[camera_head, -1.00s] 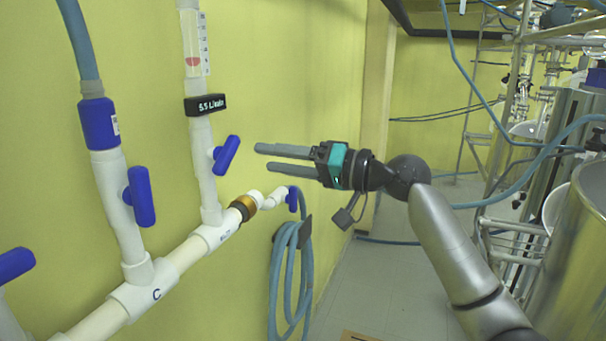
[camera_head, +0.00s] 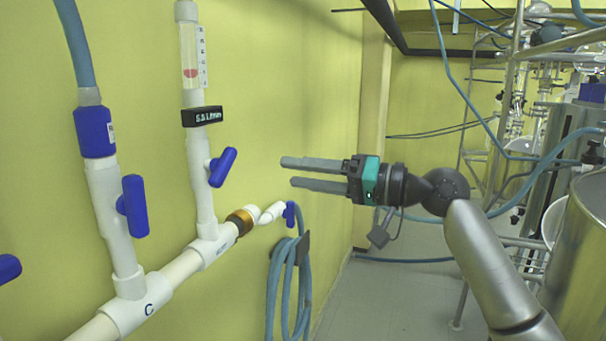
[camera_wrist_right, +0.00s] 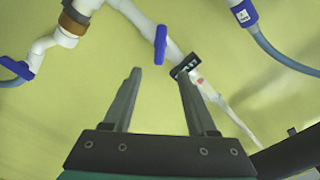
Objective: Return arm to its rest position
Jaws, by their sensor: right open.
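My right gripper (camera_head: 287,172) is open and empty, with its fingers pointing left toward the pipework. In the head view it sits to the right of the flow meter's blue valve handle (camera_head: 222,167), apart from it. My right arm (camera_head: 490,260) reaches in from the lower right. In the right wrist view the two open fingers (camera_wrist_right: 157,85) have nothing between them, and the blue valve handle (camera_wrist_right: 160,44) shows beyond them. My left gripper is not in view.
White pipework (camera_head: 185,265) runs along the yellow wall, with another blue handle (camera_head: 133,206) at left. A coiled blue hose (camera_head: 283,275) hangs below the gripper. Steel frames and a metal vessel (camera_head: 585,260) stand at right. The floor (camera_head: 385,300) between is clear.

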